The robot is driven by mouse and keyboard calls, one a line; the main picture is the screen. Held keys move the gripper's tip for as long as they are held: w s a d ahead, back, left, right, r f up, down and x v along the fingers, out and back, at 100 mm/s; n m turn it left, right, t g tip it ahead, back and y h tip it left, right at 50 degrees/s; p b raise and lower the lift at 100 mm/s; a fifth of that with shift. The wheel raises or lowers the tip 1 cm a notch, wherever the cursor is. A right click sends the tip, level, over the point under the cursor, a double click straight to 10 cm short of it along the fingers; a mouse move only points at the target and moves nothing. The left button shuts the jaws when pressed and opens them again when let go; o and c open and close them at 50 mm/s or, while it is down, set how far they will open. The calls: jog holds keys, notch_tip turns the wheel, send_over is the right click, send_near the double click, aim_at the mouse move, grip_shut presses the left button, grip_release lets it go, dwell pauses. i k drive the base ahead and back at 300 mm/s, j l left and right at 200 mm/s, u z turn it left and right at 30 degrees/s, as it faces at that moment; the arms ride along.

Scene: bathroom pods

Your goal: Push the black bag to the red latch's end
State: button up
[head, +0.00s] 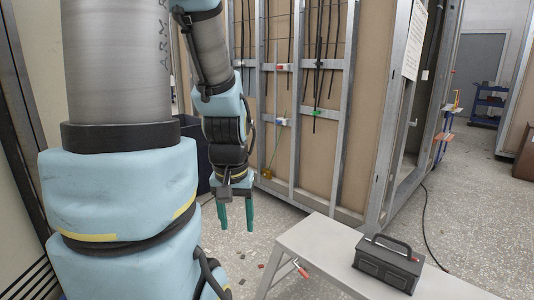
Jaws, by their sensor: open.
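The black bag (386,266), a boxy tool bag with a raised handle, stands upright on a light grey bench (318,240). A small red latch (300,269) shows under the bench top's near edge, by the legs at the bench's left end. The bag is right of the latch, with bare bench top between it and the left end. My gripper (236,215) hangs with its green fingers pointing down, open and empty. It is left of the bench in the picture, apart from the bag and the latch.
A metal-framed wall panel (300,120) with pipes and cables stands behind the bench. A dark bin (191,150) is partly hidden behind my arm. A black cable (428,225) lies on the speckled floor at right. A blue cart (488,102) stands far back.

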aim_at(389, 261)
jog(key=z, duration=1.5)
